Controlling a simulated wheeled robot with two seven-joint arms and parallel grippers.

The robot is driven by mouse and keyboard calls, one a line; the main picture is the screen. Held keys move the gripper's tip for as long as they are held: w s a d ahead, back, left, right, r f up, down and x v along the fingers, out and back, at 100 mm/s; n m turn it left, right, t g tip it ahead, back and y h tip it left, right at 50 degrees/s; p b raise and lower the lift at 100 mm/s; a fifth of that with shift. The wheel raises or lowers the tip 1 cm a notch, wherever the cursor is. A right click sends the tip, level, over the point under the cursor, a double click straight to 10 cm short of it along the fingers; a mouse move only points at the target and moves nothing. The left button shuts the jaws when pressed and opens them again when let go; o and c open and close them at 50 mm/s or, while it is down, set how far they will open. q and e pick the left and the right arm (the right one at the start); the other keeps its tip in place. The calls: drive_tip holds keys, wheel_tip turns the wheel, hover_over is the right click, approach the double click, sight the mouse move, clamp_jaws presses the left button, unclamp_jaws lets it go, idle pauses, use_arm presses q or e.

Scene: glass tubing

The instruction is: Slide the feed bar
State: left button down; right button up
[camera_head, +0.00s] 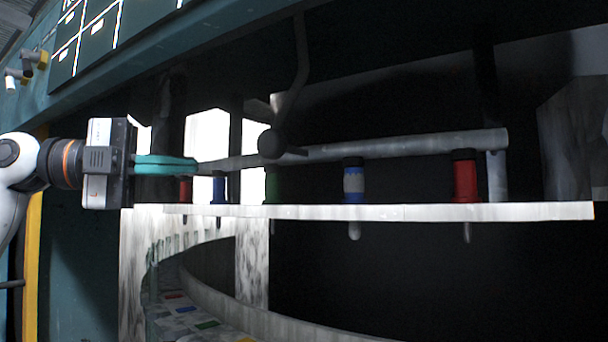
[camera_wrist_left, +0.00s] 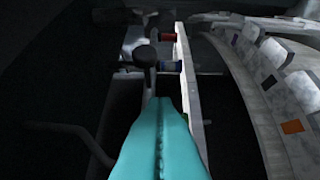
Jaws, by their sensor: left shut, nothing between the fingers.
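The feed bar looks to be the long grey bar (camera_head: 400,145) running across the head view above a pale shelf, with a dark round knob (camera_head: 271,144) on it. The knob also shows in the left wrist view (camera_wrist_left: 146,57), just beyond my fingertips. My left gripper (camera_head: 196,165) has teal fingers pressed together, with nothing between them. Its tips are at the left part of the bar, left of the knob; I cannot tell whether they touch it. In the left wrist view the shut fingers (camera_wrist_left: 160,104) point toward the knob. My right gripper is not in view.
Red and blue cylinders, including a red one (camera_head: 465,180) and a blue-grey one (camera_head: 353,182), stand on the pale shelf (camera_head: 400,212) under the bar. A curved track (camera_head: 215,285) with coloured patches lies below. A teal panel frame (camera_head: 200,40) overhangs the upper left.

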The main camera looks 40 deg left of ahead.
use_arm(q)
drive_tip(key=shift+s+d+r, duration=0.2)
drive_tip(key=shift+s+d, duration=0.15)
drive_tip(key=shift+d, duration=0.1)
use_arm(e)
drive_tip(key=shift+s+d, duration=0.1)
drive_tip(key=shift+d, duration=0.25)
use_arm(q)
drive_tip(key=p, duration=0.8)
approach(301, 168)
drive_tip(key=x, duration=0.5)
drive_tip(key=shift+d+r, duration=0.15)
drive_tip(key=shift+d, duration=0.05)
drive_tip(key=shift+w, duration=0.25)
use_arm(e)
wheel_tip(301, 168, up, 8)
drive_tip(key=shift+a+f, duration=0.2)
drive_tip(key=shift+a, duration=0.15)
